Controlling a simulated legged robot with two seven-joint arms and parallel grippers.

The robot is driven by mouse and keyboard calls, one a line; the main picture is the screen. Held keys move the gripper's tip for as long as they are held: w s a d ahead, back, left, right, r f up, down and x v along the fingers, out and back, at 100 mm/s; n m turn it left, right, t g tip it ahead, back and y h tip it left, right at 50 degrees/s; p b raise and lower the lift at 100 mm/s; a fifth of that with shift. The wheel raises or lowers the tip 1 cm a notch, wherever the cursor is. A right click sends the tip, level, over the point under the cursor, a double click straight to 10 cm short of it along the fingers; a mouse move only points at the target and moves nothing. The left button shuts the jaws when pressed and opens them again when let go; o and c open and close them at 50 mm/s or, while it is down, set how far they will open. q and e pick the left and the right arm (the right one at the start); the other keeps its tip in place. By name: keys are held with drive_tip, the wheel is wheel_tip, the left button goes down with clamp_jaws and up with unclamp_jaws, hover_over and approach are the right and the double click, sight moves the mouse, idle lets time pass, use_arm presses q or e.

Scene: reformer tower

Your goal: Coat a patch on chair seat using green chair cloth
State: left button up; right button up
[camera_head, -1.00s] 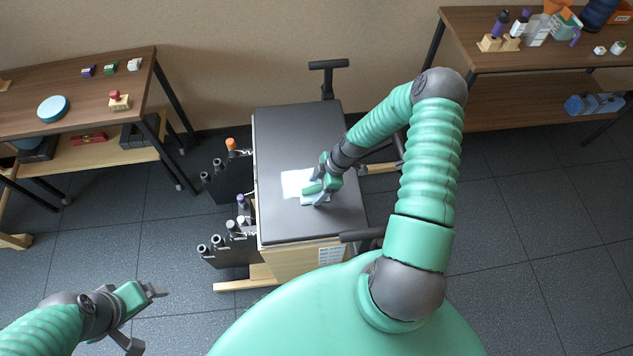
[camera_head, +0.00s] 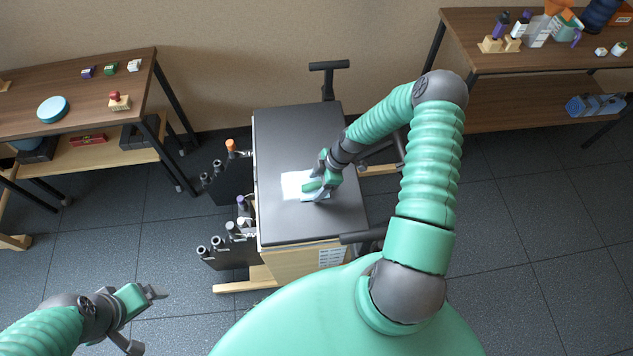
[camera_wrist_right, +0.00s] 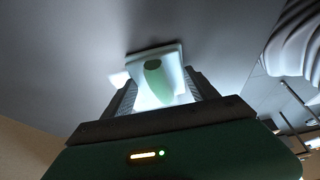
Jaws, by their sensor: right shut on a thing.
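The chair seat is a dark grey flat top (camera_head: 285,135) on a wooden reformer chair in the middle of the head view. A white patch (camera_head: 293,185) lies on it near the centre. My right gripper (camera_head: 318,188) is low over the seat at the patch's right side. It is shut on a pale cloth (camera_wrist_right: 172,77) with a green oval mark, which looks pressed against the seat. The gripper and cloth hide part of the patch. My left gripper (camera_head: 146,319) is open and empty over the floor at the lower left.
Black racks (camera_head: 228,250) with bottles stand along the chair's left side. A black handle (camera_head: 328,67) rises behind it. A wooden table (camera_head: 75,85) with small items stands left, another (camera_head: 480,60) with bottles stands right. Tiled floor is clear at right.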

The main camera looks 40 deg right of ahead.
drive_tip(key=shift+s+a+p, duration=0.3)
drive_tip(key=shift+s+a, duration=0.25)
drive_tip(key=shift+s, duration=0.35)
drive_tip(key=shift+w+d+f+b, duration=0.2)
drive_tip(key=shift+w+d+b, duration=0.15)
drive_tip(key=shift+w, duration=0.2)
drive_tip(key=shift+w+d+r, duration=0.1)
drive_tip(key=shift+w, duration=0.1)
drive_tip(key=shift+w+d+b, duration=0.35)
drive_tip(key=shift+w+d, duration=0.05)
drive_tip(key=shift+w, duration=0.25)
drive_tip(key=shift+s+a+r+p, duration=0.15)
drive_tip(key=shift+s+a+p, duration=0.25)
drive_tip(key=shift+s, duration=0.2)
drive_tip(key=shift+s+a+p, duration=0.35)
drive_tip(key=shift+s+a, duration=0.15)
drive_tip(key=shift+s, duration=0.35)
drive_tip(key=shift+w+d+b, duration=0.4)
drive_tip(key=shift+w+d, duration=0.05)
drive_tip(key=shift+w, duration=0.25)
drive_tip(key=shift+w+d+b, duration=0.35)
drive_tip(key=shift+w+d, duration=0.1)
drive_tip(key=shift+w, duration=0.25)
